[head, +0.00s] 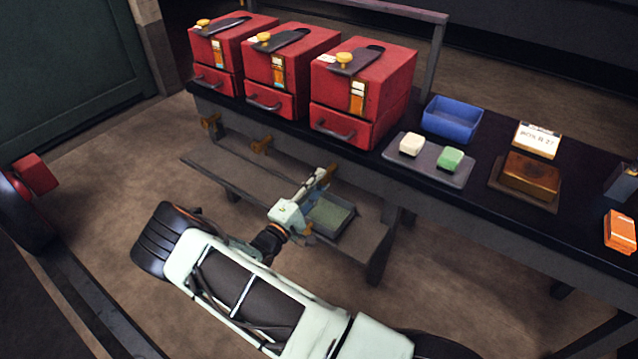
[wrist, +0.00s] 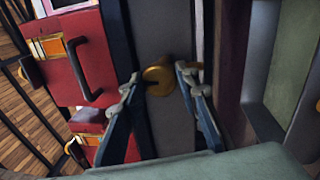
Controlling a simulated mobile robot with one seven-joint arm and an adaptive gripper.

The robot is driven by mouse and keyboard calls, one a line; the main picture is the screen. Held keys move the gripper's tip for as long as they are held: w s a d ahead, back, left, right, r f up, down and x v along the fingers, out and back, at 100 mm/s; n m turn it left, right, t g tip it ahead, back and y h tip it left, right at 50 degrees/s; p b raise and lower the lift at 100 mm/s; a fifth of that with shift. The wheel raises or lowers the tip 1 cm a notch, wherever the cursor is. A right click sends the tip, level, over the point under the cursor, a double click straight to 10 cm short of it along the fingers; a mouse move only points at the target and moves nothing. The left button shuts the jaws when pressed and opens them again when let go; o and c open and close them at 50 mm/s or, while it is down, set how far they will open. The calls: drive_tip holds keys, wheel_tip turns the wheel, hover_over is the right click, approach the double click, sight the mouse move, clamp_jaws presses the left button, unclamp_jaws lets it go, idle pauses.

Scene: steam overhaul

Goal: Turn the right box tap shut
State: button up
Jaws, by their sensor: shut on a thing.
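Three red boxes stand in a row on the dark bench, and brass taps show under its front edge. The right box (head: 362,90) has a black lever and a yellow knob on top. Its brass tap (head: 328,174) is partly hidden by my gripper (head: 318,182). In the wrist view my gripper (wrist: 158,84) has its two fingers on either side of the yellow tap (wrist: 158,76), shut on it. Whether the tap is open or shut cannot be told. The middle tap (head: 262,145) and left tap (head: 210,121) stand clear to the left.
A shallow tray (head: 330,216) sits on the low shelf below the right tap. A bench leg (head: 381,256) stands just right of it. On the bench are a blue bin (head: 452,119) and a grey tray (head: 427,172) with two small blocks.

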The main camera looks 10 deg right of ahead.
drive_tip(key=shift+a, duration=0.1)
drive_tip(key=o, duration=1.2)
drive_tip(key=shift+c, duration=0.2)
drive_tip(key=v, duration=1.2)
